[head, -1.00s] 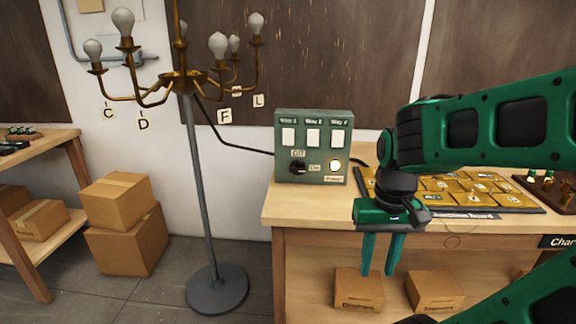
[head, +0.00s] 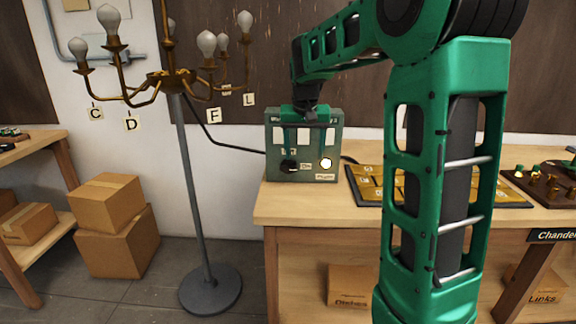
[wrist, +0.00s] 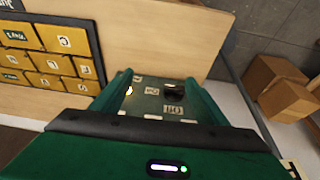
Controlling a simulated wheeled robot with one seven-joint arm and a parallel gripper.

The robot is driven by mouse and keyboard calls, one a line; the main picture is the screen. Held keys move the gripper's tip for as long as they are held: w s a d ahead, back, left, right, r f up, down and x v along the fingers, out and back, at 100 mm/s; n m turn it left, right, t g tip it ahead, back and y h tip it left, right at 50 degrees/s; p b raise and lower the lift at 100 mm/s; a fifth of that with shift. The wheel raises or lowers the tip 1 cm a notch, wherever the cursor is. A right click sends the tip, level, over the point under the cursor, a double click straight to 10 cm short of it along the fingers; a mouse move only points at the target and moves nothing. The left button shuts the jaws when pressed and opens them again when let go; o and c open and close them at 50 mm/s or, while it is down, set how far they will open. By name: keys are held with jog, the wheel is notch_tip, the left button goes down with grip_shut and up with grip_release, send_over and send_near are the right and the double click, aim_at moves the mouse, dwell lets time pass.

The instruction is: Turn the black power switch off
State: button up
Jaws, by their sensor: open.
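The black power switch (head: 288,166) is a knob on the lower left of the green control box (head: 270,145). Its handle appears to point right, towards the On label, with the Off label above it. The round lamp (head: 326,164) to its right glows. My gripper (head: 297,146) is open, its fingers pointing down in front of the box's upper face, above the switch. In the wrist view, the switch (wrist: 174,93) shows between the two fingers (wrist: 160,84), nearer the right one. The fingers appear empty; I cannot tell whether they touch the box.
The box stands on the left end of a wooden bench (head: 300,208). A board with yellow tiles (head: 375,187) lies to its right. A brass chandelier on a pole (head: 196,200) stands left, its cable running to the box. Cardboard boxes (head: 105,205) are stacked beyond.

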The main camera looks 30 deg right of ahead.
send_near(289, 166)
jog(key=shift+t, duration=0.4)
jog(key=x, duration=0.8)
jog(key=shift+s+a+f, duration=0.15)
jog(key=shift+s, duration=0.3)
jog(key=c, duration=1.1)
